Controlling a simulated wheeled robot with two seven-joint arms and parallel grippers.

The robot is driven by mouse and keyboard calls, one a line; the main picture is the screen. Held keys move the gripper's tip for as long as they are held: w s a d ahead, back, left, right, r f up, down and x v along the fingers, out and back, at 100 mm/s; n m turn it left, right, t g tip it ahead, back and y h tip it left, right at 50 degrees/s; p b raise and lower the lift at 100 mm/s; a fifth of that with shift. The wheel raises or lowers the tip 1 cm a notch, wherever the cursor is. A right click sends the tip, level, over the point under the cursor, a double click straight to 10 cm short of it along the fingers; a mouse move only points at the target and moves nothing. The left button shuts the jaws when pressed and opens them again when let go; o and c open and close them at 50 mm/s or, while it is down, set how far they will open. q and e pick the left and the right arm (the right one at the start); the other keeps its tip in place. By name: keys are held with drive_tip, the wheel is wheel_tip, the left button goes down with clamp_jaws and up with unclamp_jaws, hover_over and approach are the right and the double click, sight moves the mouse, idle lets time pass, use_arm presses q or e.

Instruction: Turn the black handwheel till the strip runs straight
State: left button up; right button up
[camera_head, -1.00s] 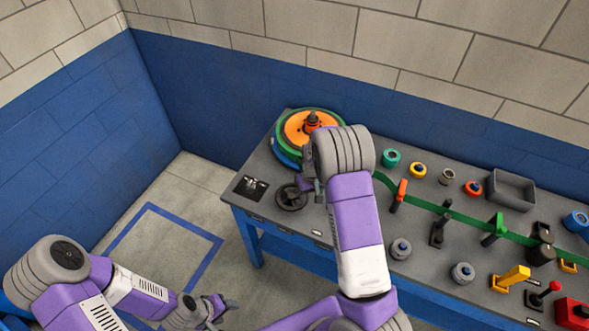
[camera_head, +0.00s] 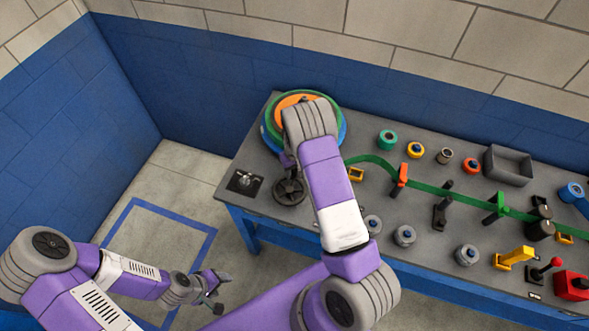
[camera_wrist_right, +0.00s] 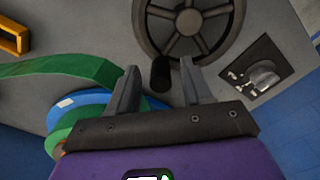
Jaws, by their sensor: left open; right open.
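The black handwheel (camera_head: 290,191) lies at the table's front left corner, partly covered by my right gripper in the head view. The wrist view shows its spoked rim (camera_wrist_right: 190,22) and a dark upright knob (camera_wrist_right: 160,73). My right gripper (camera_wrist_right: 158,68) is open, its fingertips on either side of the knob, with gaps visible. The green strip (camera_head: 368,159) leaves the reel (camera_head: 337,106) in a curve, then runs right through the upright guides. It also curves in the right wrist view (camera_wrist_right: 85,67). My left gripper (camera_head: 211,285) is open and empty, away from the table.
A metal switch plate (camera_head: 245,183) sits left of the wheel. An orange guide (camera_head: 355,174) stands by the strip's curve. Guides with orange (camera_head: 401,172) and green (camera_head: 499,200) tops, a grey bin (camera_head: 508,165) and several knobs fill the table to the right.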

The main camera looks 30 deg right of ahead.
drive_tip(key=shift+w, duration=0.1)
drive_tip(key=shift+c, duration=0.6)
clamp_jaws()
drive_tip(key=shift+s+d+f+m+b, duration=0.15)
drive_tip(key=shift+s+m+b, duration=0.1)
drive_tip(key=shift+m, duration=0.35)
drive_tip(key=shift+s+d+r+m+b, duration=0.15)
drive_tip(key=shift+s+m+b, duration=0.1)
drive_tip(key=shift+m, duration=0.35)
drive_tip(key=m, duration=0.1)
drive_tip(key=s+m, duration=0.1)
drive_tip(key=shift+s+d+f+m+b, duration=0.1)
drive_tip(key=shift+d+m+b, duration=0.15)
drive_tip(key=shift+m+b, duration=0.05)
drive_tip(key=m, duration=0.1)
drive_tip(key=s+m, duration=0.1)
drive_tip(key=shift+s+d+m, duration=0.15)
drive_tip(key=shift+s+m, duration=0.05)
drive_tip(key=shift+m, duration=0.1)
drive_tip(key=shift+s+m, duration=0.4)
drive_tip(key=shift+m, duration=0.4)
drive_tip(key=shift+s+m, duration=0.35)
drive_tip(key=shift+m, duration=0.45)
